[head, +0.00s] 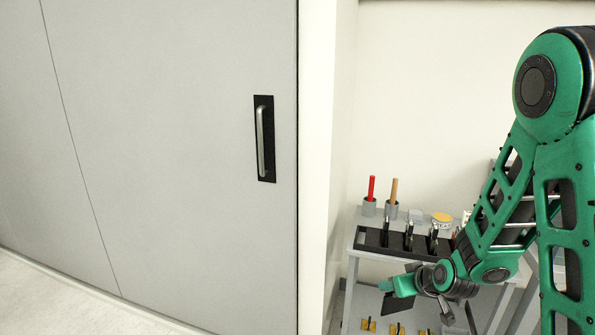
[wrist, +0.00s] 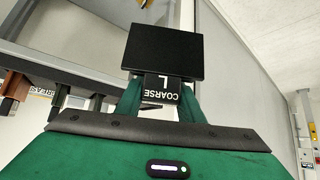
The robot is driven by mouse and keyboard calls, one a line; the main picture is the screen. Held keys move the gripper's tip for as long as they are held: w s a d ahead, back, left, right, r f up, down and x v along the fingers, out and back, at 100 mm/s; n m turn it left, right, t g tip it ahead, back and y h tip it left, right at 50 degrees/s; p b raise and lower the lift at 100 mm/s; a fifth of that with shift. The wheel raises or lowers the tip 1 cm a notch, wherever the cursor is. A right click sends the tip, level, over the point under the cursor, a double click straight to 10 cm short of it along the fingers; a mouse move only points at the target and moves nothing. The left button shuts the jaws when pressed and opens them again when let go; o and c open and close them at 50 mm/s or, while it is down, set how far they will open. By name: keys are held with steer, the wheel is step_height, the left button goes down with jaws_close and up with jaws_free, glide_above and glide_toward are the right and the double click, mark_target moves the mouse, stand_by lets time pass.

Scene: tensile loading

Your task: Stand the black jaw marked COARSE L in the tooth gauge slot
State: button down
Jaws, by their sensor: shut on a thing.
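The black jaw (wrist: 163,52) marked COARSE L fills the upper middle of the wrist view. Its white label faces the camera and reads turned around, below a wide black plate. My gripper (wrist: 160,98) is shut on its labelled part, with a green finger on each side. In the head view my gripper (head: 392,287) is low at the right, in front of the grey cart, and a dark shape hangs at its tip. I cannot make out the tooth gauge slot in either view.
A grey cart (head: 352,238) holds a black rack (head: 372,240) with several dark upright pieces. A red stick (head: 371,188) and a brown stick (head: 394,191) stand in grey cups behind. Yellow-tagged items (head: 368,325) sit lower. A large grey door (head: 180,150) covers the left.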

steer(key=shift+w+d+f+m+h, duration=0.35)
steer(key=shift+w+d+f+m, duration=0.1)
steer(key=shift+w, duration=0.25)
steer(key=shift+w+d+f+m+h, duration=0.4)
steer(key=shift+w+m, duration=0.1)
steer(key=shift+w, duration=0.2)
steer(key=shift+w+d+f+m+h, duration=0.35)
steer(key=shift+w+d+m, duration=0.1)
steer(key=shift+w, duration=0.25)
